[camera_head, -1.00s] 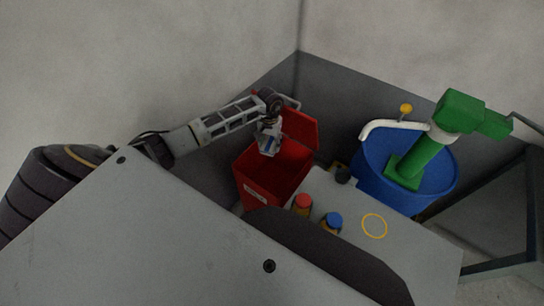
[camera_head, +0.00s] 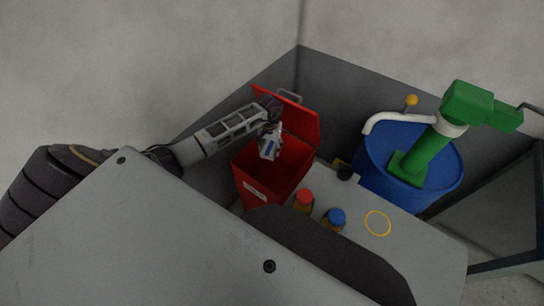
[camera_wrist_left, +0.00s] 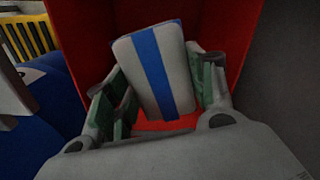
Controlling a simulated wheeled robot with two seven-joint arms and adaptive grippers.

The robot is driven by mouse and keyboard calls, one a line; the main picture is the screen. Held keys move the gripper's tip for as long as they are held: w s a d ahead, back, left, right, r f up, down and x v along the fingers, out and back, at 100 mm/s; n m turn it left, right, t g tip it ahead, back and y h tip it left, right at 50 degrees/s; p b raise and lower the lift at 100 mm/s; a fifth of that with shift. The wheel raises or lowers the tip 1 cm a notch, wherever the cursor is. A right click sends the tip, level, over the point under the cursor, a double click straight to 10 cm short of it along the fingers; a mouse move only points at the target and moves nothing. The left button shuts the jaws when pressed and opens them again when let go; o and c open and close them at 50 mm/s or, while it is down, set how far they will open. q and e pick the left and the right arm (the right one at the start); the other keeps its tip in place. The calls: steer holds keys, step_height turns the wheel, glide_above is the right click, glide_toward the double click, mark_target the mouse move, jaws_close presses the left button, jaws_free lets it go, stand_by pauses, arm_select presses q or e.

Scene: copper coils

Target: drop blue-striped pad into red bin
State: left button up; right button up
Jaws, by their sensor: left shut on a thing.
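The blue-striped pad (camera_wrist_left: 178,72) is a pale block with a blue band. It is tilted between the fingers of my left gripper (camera_wrist_left: 160,95) in the left wrist view, with red bin walls around and behind it. In the head view my left gripper (camera_head: 270,140) holds the pad (camera_head: 268,151) over the mouth of the red bin (camera_head: 262,185). The bin's lid (camera_head: 290,117) stands open at the back. I cannot tell from the head view how far the pad is below the rim. My right gripper is not in view.
Right of the bin, a grey table (camera_head: 355,240) bears a red-capped bottle (camera_head: 304,200), a blue-capped bottle (camera_head: 334,219) and a yellow ring (camera_head: 378,223). A blue drum (camera_head: 440,180) with a green pump (camera_head: 425,150) stands behind. Grey walls close in behind the bin.

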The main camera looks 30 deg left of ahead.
arm_select(q)
steer(key=o, duration=1.1)
steer(key=shift+r, duration=6)
